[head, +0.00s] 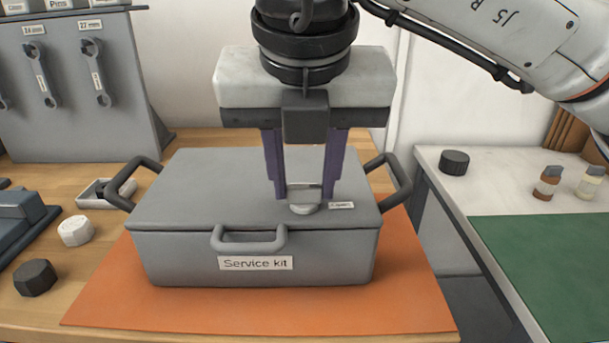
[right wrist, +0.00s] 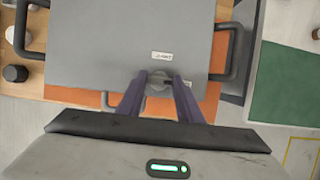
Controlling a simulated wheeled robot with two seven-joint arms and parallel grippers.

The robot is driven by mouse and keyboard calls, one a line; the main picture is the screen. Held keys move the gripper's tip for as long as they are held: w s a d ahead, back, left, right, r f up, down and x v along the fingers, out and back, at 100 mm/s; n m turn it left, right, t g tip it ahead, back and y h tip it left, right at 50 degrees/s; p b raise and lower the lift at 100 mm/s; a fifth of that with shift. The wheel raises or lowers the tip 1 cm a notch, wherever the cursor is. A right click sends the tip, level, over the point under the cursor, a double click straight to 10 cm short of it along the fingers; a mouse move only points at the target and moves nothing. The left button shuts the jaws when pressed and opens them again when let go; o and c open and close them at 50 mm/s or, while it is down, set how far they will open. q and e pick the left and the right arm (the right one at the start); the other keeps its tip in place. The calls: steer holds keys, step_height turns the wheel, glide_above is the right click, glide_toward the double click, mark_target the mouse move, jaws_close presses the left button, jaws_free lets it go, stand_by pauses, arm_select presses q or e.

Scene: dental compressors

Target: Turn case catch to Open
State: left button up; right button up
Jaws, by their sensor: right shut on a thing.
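The grey case (head: 170,200) labelled "Service kit" sits with its lid down on an orange mat (head: 90,300). The catch (head: 304,209) is a small light grey knob on the lid near the front edge. My right gripper (head: 304,192) points straight down over it, its purple fingers shut on the catch from both sides. In the right wrist view the catch (right wrist: 158,90) sits between the fingertips. A small white label (head: 341,205) lies just right of the catch; its text is too small to read surely. The fingers partly hide the catch. My left gripper is out of view.
The case has a front handle (head: 248,242) and side handles (head: 398,183). Dark and white knobs (head: 75,231) and a small tray (head: 98,195) lie to the left. A tool board (head: 75,90) stands behind. A bench with bottles (head: 547,183) and a green mat (head: 550,265) is right.

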steer(key=o, duration=1.1)
steer(key=p+v, duration=0.1)
steer(key=v, duration=0.9)
steer(key=shift+r, duration=0.2)
